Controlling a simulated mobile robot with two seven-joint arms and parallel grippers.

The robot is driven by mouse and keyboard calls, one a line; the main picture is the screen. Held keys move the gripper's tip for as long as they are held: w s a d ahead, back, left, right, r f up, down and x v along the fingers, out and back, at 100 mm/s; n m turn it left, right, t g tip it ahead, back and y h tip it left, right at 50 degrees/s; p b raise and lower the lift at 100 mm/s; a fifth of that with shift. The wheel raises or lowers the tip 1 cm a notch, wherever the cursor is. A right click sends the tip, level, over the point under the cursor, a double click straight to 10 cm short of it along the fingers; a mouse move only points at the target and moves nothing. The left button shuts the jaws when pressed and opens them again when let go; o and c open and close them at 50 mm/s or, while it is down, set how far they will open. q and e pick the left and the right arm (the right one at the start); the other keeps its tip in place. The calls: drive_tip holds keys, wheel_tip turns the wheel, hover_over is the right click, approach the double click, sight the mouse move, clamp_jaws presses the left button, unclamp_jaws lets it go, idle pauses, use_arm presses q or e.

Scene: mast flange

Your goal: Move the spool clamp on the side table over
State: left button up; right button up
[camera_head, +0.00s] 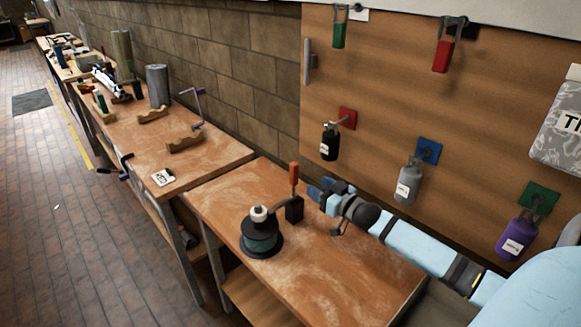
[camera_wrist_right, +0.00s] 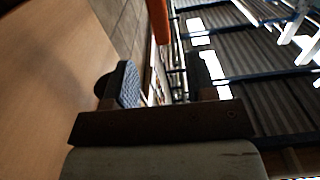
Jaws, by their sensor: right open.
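The spool clamp stands on the near wooden side table (camera_head: 340,270). It has a round dark base with a greenish spool (camera_head: 261,241), a white knob on top, and an arm running right to a black block with an upright orange handle (camera_head: 293,175). My right gripper (camera_head: 323,189) is open and empty, just right of the handle and apart from it. In the right wrist view, the orange handle (camera_wrist_right: 158,20) shows beyond the open fingers (camera_wrist_right: 165,75), roughly in line with the gap between them. My left gripper is not in view.
A second bench (camera_head: 215,155) with wooden cradles, a grey cylinder (camera_head: 157,86) and a white card stands beyond. A board (camera_head: 390,95) behind the table carries hanging padlocks and bottles, including a grey one (camera_head: 408,184). The table's front right is bare.

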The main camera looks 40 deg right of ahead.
sight(290, 169)
drive_tip(key=w, duration=0.4)
drive_tip(key=w+p, duration=0.1)
drive_tip(key=w, duration=0.3)
drive_tip(key=w+a, duration=0.1)
drive_tip(key=w, duration=0.3)
drive_tip(key=shift+w, duration=0.2)
clamp_jaws()
